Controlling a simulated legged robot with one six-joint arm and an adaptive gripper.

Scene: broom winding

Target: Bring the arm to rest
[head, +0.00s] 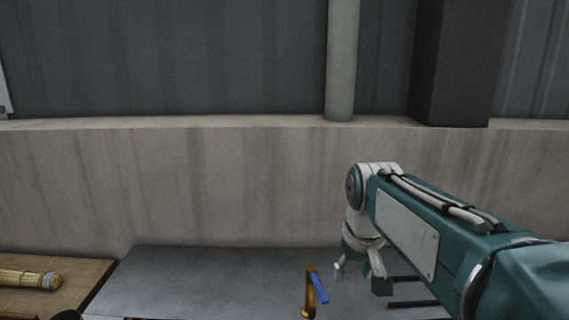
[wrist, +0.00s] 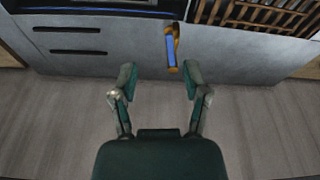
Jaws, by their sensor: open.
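My gripper (head: 358,268) hangs pointing down from my teal arm, right of centre in the head view. In the wrist view its two fingers (wrist: 158,80) are spread apart with nothing between them. A brass-coloured fitting (head: 309,298) with a blue lever (head: 319,287) stands just left of my gripper in the head view. I see no contact between gripper and lever.
A grey counter (head: 200,275) runs below a pale wall (head: 200,185). A tan bundle with a banded end (head: 30,278) lies on a wooden surface (head: 85,272) at left. A slatted rack (wrist: 255,14) is upper right in the wrist view.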

